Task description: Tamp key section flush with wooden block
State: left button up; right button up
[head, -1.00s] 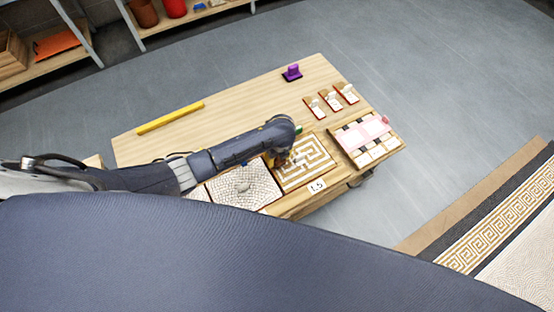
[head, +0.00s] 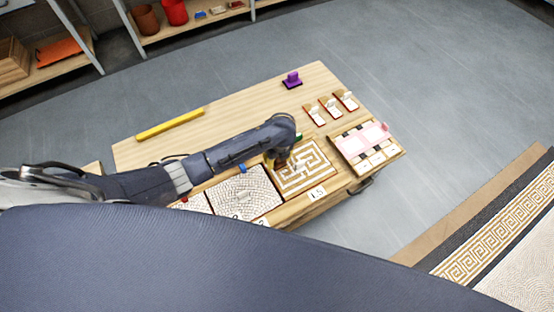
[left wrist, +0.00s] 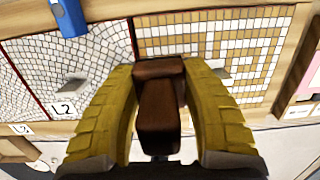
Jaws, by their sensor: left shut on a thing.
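My left gripper (left wrist: 160,110) is shut on a brown wooden block (left wrist: 158,115), gripped between its yellow fingers in the left wrist view. In the head view the left gripper (head: 274,160) is over the left part of the key section (head: 312,172), a framed panel with a tan and white key pattern. The key section also shows in the left wrist view (left wrist: 225,45), behind the block. I cannot tell whether the block touches the tiles. The right gripper is not in view.
A grey-white mosaic panel (head: 240,190) lies left of the key section. A blue object (left wrist: 68,18) sits near its edge. A yellow bar (head: 170,123), a purple object (head: 292,80), small tile holders (head: 330,107) and a tray with pink sheets (head: 340,150) are on the table.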

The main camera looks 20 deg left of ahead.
pick_arm(q)
jog(key=shift+f, duration=0.15)
jog(key=shift+f, duration=3.4)
dwell(0.8)
jog(key=shift+r, duration=3.5)
